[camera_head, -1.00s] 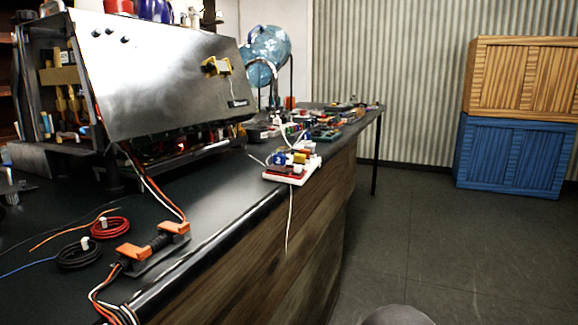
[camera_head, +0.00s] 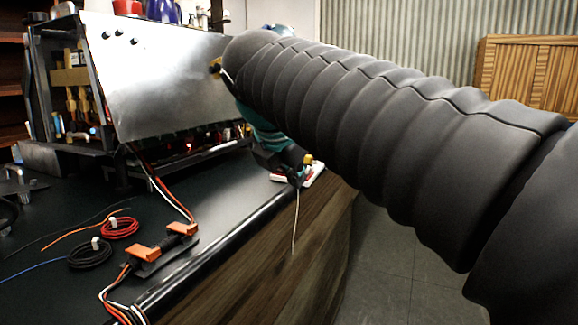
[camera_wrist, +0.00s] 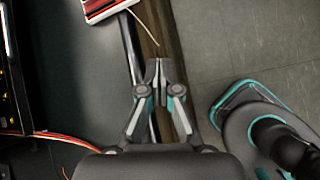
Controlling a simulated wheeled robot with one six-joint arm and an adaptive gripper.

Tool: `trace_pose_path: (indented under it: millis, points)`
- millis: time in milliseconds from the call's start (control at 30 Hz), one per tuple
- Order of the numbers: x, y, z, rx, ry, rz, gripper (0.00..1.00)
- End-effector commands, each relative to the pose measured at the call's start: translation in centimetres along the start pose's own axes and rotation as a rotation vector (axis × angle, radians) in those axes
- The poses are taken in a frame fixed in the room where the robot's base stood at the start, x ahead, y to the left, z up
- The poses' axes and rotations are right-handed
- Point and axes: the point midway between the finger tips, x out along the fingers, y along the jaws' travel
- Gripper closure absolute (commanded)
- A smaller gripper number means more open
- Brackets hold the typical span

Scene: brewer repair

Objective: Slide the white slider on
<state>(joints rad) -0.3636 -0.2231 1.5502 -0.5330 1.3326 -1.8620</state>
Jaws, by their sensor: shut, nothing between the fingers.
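I cannot single out a white slider. A small white board with red parts (camera_head: 315,174) lies at the counter's front edge and is partly hidden behind my gripper. It also shows at the top of the wrist view (camera_wrist: 104,10). A yellow part (camera_head: 215,67) on the machine's sloped metal panel is mostly covered by my arm. My gripper (camera_wrist: 158,70) is shut and empty, over the counter's edge and short of the board in the wrist view.
The metal-panelled machine (camera_head: 165,80) stands on the dark counter (camera_head: 60,210). An orange-ended connector (camera_head: 160,248) with wires, a red wire coil (camera_head: 119,228) and a black wire coil (camera_head: 90,253) lie on the near counter.

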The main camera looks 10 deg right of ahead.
Motion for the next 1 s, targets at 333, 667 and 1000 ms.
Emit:
trace_pose_path:
  millis: [333,667,1000]
  points:
    - [-2.4,4.3,2.4,-0.383,-0.079,-0.016,1.00]
    - [-2.5,4.3,2.5,-0.394,-0.081,-0.017,1.00]
    - [0.8,4.2,2.8,-0.392,-0.079,-0.021,1.00]
